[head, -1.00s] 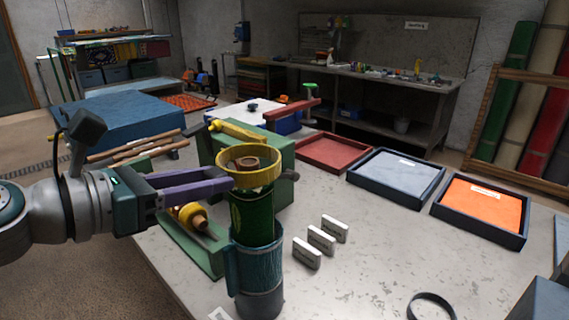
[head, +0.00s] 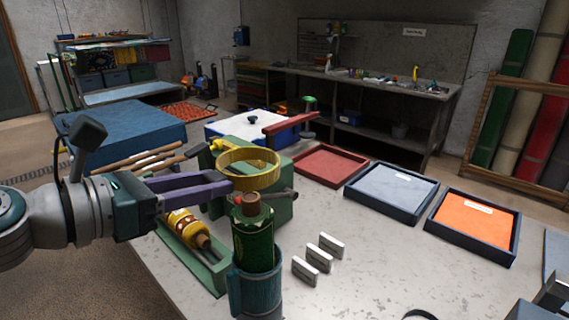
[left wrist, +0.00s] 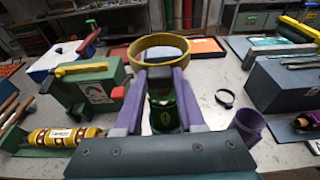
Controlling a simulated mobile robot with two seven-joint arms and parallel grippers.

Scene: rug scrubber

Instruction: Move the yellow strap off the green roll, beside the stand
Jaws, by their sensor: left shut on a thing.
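The yellow strap (head: 248,181) is a wide ring held level by my left gripper (head: 230,186), whose purple fingers are shut on its near side. In the left wrist view the strap (left wrist: 160,42) sits at the fingertips (left wrist: 160,72). The green roll (head: 253,240), with a brown core, stands upright in the blue-green stand (head: 256,285). The strap is above the roll's top, apart from it, with the core's top showing just below. The roll also shows between the fingers in the left wrist view (left wrist: 164,110).
A green machine (head: 262,205) stands close behind the strap. A green rack with a yellow roller (head: 187,225) lies left of the stand. Several white blocks (head: 319,256) stand right of it. Red, grey and orange trays line the back. The table between is clear.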

